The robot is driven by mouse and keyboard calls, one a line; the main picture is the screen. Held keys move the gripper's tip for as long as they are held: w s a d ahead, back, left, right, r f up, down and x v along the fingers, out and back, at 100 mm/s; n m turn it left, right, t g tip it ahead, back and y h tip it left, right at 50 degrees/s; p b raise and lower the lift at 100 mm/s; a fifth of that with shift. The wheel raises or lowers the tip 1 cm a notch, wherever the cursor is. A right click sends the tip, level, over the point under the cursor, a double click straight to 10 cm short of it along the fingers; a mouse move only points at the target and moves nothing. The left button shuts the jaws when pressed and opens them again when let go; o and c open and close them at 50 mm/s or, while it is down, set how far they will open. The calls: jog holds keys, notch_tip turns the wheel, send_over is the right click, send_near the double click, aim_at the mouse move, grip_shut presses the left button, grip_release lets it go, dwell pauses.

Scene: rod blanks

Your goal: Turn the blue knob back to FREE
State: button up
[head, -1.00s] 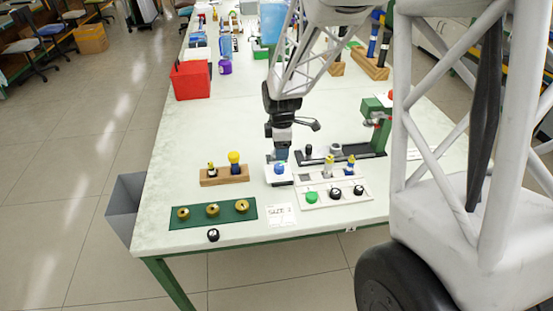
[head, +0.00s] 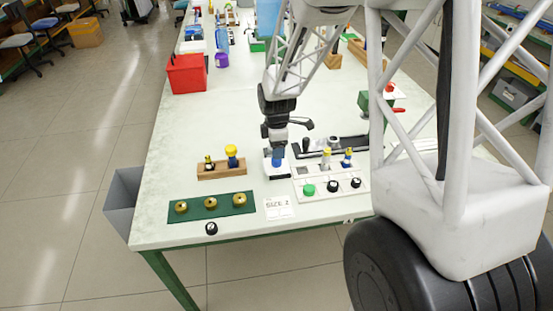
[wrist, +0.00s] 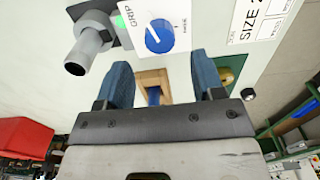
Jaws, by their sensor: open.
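The blue knob (wrist: 160,36) sits on a white panel (wrist: 178,14) marked GRIP, in the upper middle of the wrist view. A white pointer line shows on the knob; I cannot read a FREE mark. My gripper (wrist: 160,72) is open, its two blue fingers apart with nothing between them. In the wrist picture the knob lies just beyond the fingertips, apart from them. In the head view my gripper (head: 278,155) is low over the panel (head: 277,174) near the table's front, and the fingers make the knob hard to pick out.
A white board (head: 330,186) with green and black knobs lies to the right. A green board (head: 211,206) with brass pieces and a wooden block (head: 222,171) lie to the left. A dark fixture (head: 335,145) with a grey cylinder stands close behind. The table's left middle is clear.

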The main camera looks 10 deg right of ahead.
aim_at(277, 162)
jog(key=shift+f, duration=2.85)
jog(key=shift+c, duration=0.3)
jog(key=c, duration=0.9)
jog(key=shift+o, duration=0.2)
